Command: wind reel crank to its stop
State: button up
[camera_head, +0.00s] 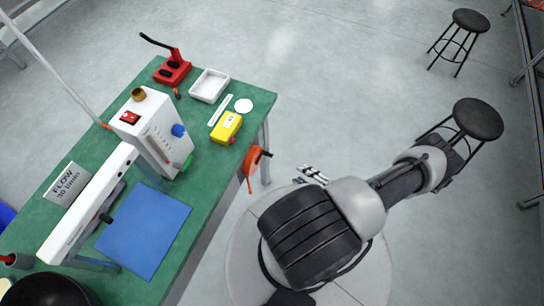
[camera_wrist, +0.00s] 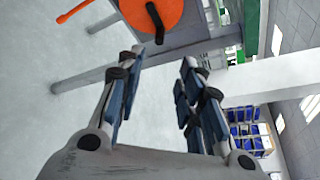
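The orange reel (camera_head: 250,161) is mounted at the right edge of the green bench, with its dark crank (camera_head: 264,153) sticking out to the right. In the wrist view the reel (camera_wrist: 172,14) is cut off by the top edge, and its black crank (camera_wrist: 155,22) lies across its face. My gripper (camera_head: 314,174) is to the right of the reel, apart from it. In the wrist view my gripper (camera_wrist: 160,78) has its two fingers spread with nothing between them. The crank shows beyond the fingertips, not touched. An orange bar (camera_wrist: 75,12) sticks out left of the reel.
On the green bench (camera_head: 215,180) stand a white flow unit (camera_head: 148,125), a yellow box (camera_head: 227,127), a white tray (camera_head: 209,86), a red lever device (camera_head: 173,70) and a blue mat (camera_head: 145,230). Two black stools (camera_head: 478,118) stand at the right.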

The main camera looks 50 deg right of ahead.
aim_at(272, 156)
jog(key=b+x, duration=0.3)
jog(key=x, duration=1.3)
jog(key=shift+w+a+b, duration=0.1)
jog(key=shift+b, duration=0.25)
jog(key=shift+c, duration=0.5)
grip_shut()
